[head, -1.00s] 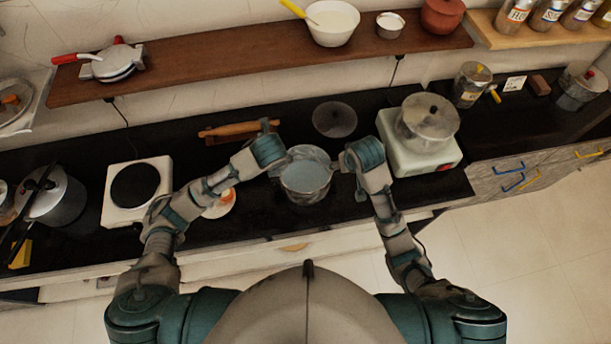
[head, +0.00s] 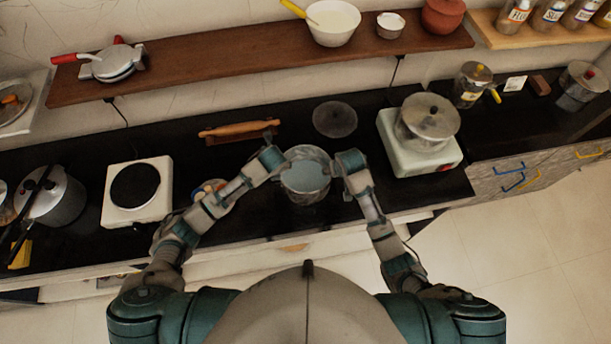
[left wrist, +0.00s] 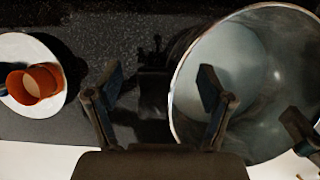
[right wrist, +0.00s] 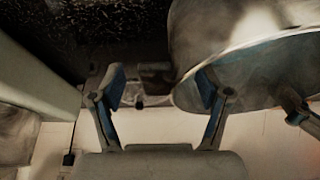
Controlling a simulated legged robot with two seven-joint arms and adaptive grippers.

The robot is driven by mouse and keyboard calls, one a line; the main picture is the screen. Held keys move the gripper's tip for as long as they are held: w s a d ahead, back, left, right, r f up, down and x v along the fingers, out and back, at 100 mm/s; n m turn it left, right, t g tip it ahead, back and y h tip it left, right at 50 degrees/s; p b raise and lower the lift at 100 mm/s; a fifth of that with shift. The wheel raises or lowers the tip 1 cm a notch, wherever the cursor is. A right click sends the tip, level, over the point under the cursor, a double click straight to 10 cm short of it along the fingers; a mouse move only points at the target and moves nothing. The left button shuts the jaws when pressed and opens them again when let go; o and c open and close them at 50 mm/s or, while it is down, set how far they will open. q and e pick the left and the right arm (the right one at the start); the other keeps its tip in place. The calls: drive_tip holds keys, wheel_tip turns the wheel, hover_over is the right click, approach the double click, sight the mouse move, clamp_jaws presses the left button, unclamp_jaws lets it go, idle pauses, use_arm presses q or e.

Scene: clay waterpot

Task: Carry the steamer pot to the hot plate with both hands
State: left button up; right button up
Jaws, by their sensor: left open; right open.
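The metal steamer pot (head: 304,180) stands open on the black counter, with a pale blue-grey inside. The hot plate (head: 118,207) is a white box with a black disc, left of the pot. My left gripper (head: 276,166) is at the pot's left side, open. In the left wrist view the pot (left wrist: 260,85) is at right, one finger overlapping its rim, with a dark shape between the fingers (left wrist: 155,85). My right gripper (head: 338,168) is open at the pot's right side. In the right wrist view a dark handle-like piece lies between its fingers (right wrist: 158,85).
A round lid (head: 335,119) and a rolling pin (head: 238,132) lie behind the pot. A white stove with a lidded pot (head: 428,118) stands at right. A plate with an orange cup (left wrist: 45,82) sits left of the pot, partly behind my left arm. A cooker (head: 58,200) is far left.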

use_arm(q)
drive_tip(key=shift+x, duration=1.05)
use_arm(e)
drive_tip(key=shift+x, duration=1.05)
use_arm(q)
drive_tip(key=c, duration=1.4)
use_arm(e)
drive_tip(key=c, duration=1.4)
use_arm(q)
clamp_jaws()
use_arm(e)
clamp_jaws()
use_arm(q)
drive_tip(key=shift+r, duration=0.1)
use_arm(e)
drive_tip(key=shift+r, duration=0.1)
